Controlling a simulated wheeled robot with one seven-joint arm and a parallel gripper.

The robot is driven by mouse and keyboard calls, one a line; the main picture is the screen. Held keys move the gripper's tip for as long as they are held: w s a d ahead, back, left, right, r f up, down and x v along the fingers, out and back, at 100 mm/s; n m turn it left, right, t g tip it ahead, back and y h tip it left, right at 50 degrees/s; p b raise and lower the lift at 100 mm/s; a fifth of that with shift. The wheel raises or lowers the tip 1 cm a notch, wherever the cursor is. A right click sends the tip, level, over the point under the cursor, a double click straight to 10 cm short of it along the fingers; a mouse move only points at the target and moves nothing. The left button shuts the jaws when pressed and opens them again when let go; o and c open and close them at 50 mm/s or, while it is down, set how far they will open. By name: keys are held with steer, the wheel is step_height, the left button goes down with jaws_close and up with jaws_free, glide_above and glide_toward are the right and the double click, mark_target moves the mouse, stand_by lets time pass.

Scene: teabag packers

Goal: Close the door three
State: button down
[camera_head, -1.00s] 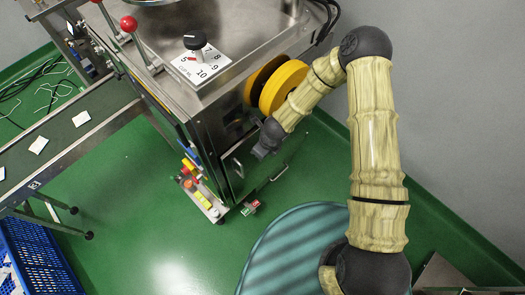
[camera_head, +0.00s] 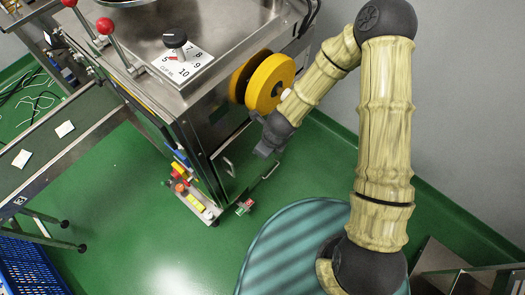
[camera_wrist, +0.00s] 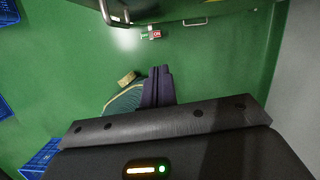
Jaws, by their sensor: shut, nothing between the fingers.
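The steel machine (camera_head: 165,95) stands at the upper left of the head view. On its side facing my arm is a panel with a metal handle (camera_head: 229,167). A thin door-like panel (camera_head: 258,186), seen nearly edge on, sticks out low from the machine and carries another handle (camera_head: 271,170). I cannot tell which door is number three. My gripper (camera_head: 262,152) hangs beside the machine's side, above and apart from the panel. In the wrist view, its dark fingers (camera_wrist: 158,88) are together and empty. A handle (camera_wrist: 112,12) shows at the top there.
A red-green switch (camera_head: 245,206) sits by the panel's near end; it also shows in the wrist view (camera_wrist: 150,35). Yellow rollers (camera_head: 269,82) jut out near my forearm. A control box (camera_head: 196,200) with coloured buttons projects at the corner. A conveyor (camera_head: 65,140) runs left. Green floor is open below.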

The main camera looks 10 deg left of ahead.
steer(key=v, duration=0.4)
steer(key=shift+s, duration=0.1)
steer(key=shift+a, duration=0.1)
stand_by(0.3)
steer(key=w+d+r+n+t+p, duration=0.2)
steer(key=w+d+r+n+p, duration=0.15)
steer(key=d+r+n, duration=0.8)
steer(key=s+d+r+n+h+p, duration=0.1)
steer(key=s+d+r+n, duration=0.4)
steer(key=d+r+n, duration=0.6)
step_height(320, 180, up, 2)
steer(key=shift+s+d+r+h, duration=0.1)
steer(key=shift+s+d+h, duration=0.3)
steer(key=shift+h, duration=0.4)
steer(key=shift+w, duration=0.15)
stand_by(0.5)
